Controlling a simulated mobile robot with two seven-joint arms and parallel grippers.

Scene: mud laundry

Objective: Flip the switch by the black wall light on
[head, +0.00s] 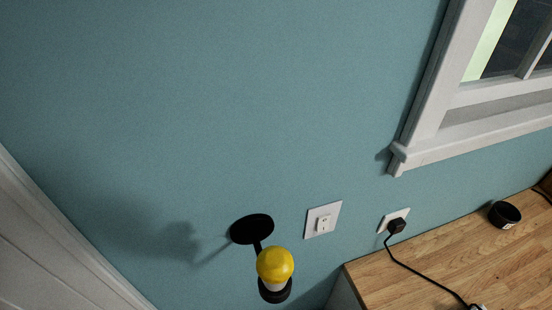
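The black wall light (252,229) is on the blue wall at the lower middle of the head view. It has a round black plate, a short arm and a yellow bulb (275,265) in a black socket. The switch (323,222) is a small rocker on a white wall plate (311,224), just right of the light. I cannot make out which way the rocker is tipped. Neither of my grippers is in view, and nothing touches the switch.
A wooden counter (440,255) fills the lower right. On it are a black round object (504,214) and a cable running from a black plug (396,226) in a wall outlet. A white-framed window (440,140) is upper right. A white door or panel (45,250) is lower left.

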